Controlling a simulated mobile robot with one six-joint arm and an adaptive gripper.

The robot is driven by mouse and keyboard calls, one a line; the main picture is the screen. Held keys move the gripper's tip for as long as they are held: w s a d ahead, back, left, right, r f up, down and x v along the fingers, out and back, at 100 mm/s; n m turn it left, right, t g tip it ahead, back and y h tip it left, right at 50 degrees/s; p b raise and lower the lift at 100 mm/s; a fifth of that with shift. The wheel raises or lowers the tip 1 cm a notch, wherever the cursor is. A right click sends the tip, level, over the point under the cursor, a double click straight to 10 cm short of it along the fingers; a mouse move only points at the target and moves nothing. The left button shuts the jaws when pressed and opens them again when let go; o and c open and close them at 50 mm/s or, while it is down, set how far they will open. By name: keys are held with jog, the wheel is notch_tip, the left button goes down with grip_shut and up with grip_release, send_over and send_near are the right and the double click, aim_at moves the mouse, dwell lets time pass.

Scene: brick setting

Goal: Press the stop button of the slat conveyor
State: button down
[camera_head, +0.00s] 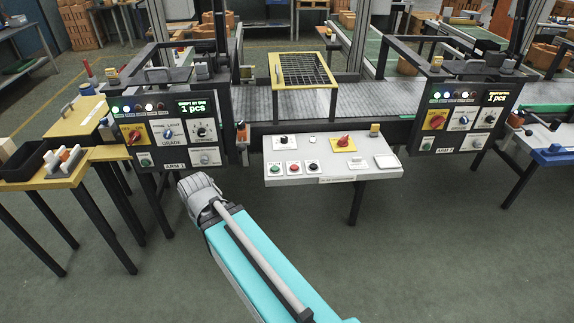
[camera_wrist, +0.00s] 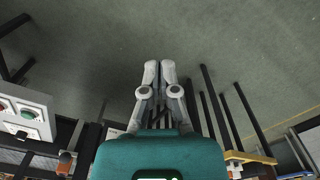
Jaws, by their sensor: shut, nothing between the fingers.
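The slat conveyor (camera_head: 375,97) runs across the middle of the head view, with grey slats. In front of it sits a light grey control panel (camera_head: 375,170). My gripper (camera_wrist: 160,65) is shut and empty in the wrist view, above the floor and apart from the panel. The panel's edge and green button (camera_wrist: 28,113) also show there.
Dark control boxes marked ARM stand left (camera_head: 170,130) and right (camera_head: 465,118) of the panel. A yellow mesh guard (camera_head: 304,88) covers part of the conveyor. A yellow table (camera_head: 70,170) with a black tray is at left. The floor before the panel is clear.

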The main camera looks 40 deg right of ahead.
jog(key=shift+w+d, duration=0.1)
jog(key=shift+d, duration=0.15)
notch_tip(320, 180, up, 3)
jog(key=m+t+b, duration=0.3)
jog(key=m+t, duration=0.5)
jog(key=t, duration=0.1)
send_over(295, 167)
jog(key=shift+f, duration=0.1)
notch_tip(295, 167, down, 8)
jog(key=b, duration=0.8)
jog(key=shift+f, duration=0.3)
